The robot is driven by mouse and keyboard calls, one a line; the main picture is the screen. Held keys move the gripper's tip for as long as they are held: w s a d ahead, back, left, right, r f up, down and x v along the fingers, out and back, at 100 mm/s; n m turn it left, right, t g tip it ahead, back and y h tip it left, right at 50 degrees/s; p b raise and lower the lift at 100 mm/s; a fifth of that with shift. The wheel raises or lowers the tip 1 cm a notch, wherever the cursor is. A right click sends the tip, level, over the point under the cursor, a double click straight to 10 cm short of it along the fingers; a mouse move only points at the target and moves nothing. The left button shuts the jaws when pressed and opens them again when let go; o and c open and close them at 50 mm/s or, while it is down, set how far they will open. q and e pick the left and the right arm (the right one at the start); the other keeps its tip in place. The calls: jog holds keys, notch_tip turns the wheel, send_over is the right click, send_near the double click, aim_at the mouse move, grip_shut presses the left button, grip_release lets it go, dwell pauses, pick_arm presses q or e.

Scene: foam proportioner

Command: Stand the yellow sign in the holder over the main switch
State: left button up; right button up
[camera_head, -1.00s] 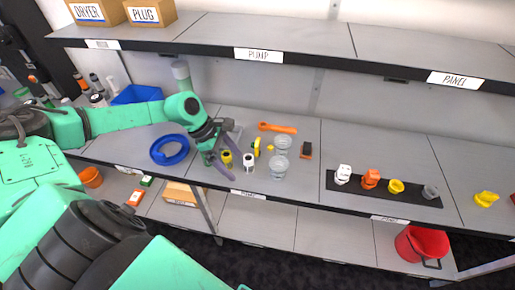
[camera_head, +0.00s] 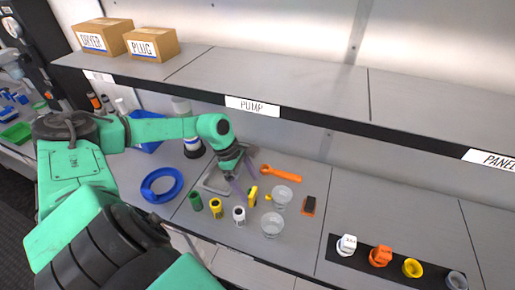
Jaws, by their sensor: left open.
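A small yellow upright piece with dark marks (camera_head: 252,197), which looks like the yellow sign, stands on the middle shelf among small parts. My left gripper (camera_head: 245,179) is open and empty, with its purple-grey fingers just behind and left of the yellow piece. I cannot tell whether a finger touches it. I cannot make out the holder or the main switch in this view. My right gripper is not in view.
Near the yellow piece are green (camera_head: 195,201), yellow (camera_head: 216,207) and white (camera_head: 239,215) cylinders, clear cups (camera_head: 272,226), an orange tool (camera_head: 281,173) and a blue coil (camera_head: 162,186). A dark mat (camera_head: 361,262) holds several caps at right. The upper shelf (camera_head: 300,90) overhangs behind.

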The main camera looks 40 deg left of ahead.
aim_at(253, 195)
pick_arm(q)
jog(key=shift+s+d+f+p, duration=0.25)
jog(key=shift+d+f+p, duration=0.2)
jog(key=shift+f+p, duration=0.4)
jog(key=p+x, duration=0.1)
jog(key=x, duration=0.2)
jog(key=shift+w+a, duration=0.1)
jog(key=shift+w, duration=0.05)
jog(key=shift+w+f, duration=0.15)
jog(key=shift+f, duration=0.2)
jog(key=shift+c, duration=0.6)
jog(key=c, duration=1)
jog(key=shift+r, duration=0.1)
grip_shut()
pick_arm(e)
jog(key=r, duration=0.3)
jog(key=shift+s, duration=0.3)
